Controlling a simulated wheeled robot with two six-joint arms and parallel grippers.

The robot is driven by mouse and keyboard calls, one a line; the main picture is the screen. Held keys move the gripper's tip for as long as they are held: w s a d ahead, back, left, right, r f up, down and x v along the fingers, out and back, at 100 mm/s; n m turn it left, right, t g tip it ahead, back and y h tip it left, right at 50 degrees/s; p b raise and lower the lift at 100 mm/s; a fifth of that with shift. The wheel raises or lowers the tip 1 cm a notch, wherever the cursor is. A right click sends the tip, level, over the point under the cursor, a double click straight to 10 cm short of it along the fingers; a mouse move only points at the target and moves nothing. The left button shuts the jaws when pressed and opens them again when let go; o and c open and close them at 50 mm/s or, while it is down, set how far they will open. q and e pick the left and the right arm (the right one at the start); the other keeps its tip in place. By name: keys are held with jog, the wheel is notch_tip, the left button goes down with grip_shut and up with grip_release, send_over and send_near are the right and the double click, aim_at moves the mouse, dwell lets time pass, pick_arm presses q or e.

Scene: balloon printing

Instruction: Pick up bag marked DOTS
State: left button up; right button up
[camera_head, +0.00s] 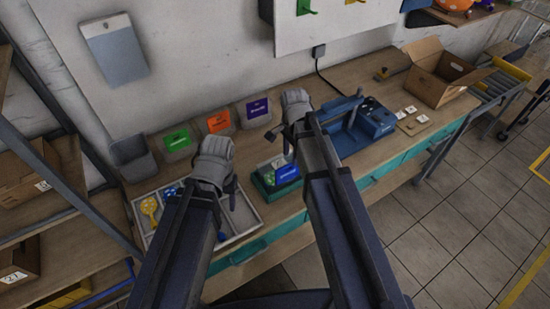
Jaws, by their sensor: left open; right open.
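No lettering reading DOTS is legible. A white divided tray (251,222) on the bench holds a yellow item with pale dots (149,206) and a blue item with pale spots (171,192), left of my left gripper. My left gripper (229,193) is open over the tray and hides part of it. My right gripper (283,139) is open above the bench, behind a green tray (262,185). That tray holds a blue and green packet (286,175) whose print is too small to read.
Green (177,140), orange (218,122) and purple (257,108) labelled bins line the wall beside a grey bin (133,158). A blue machine (376,119), white cards (411,110) and an open cardboard box (440,77) stand to the right. Shelving is at left.

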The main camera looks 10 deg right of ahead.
aim_at(288, 165)
jog(key=f+b, duration=0.2)
jog(key=b, duration=0.1)
jog(key=shift+w+f, duration=0.2)
jog(key=shift+f, duration=0.15)
jog(key=shift+r, duration=0.1)
jog(key=f+b, duration=0.5)
jog(key=shift+w+a+f, duration=0.15)
jog(key=shift+w+a, duration=0.05)
jog(key=shift+a, duration=0.05)
grip_shut()
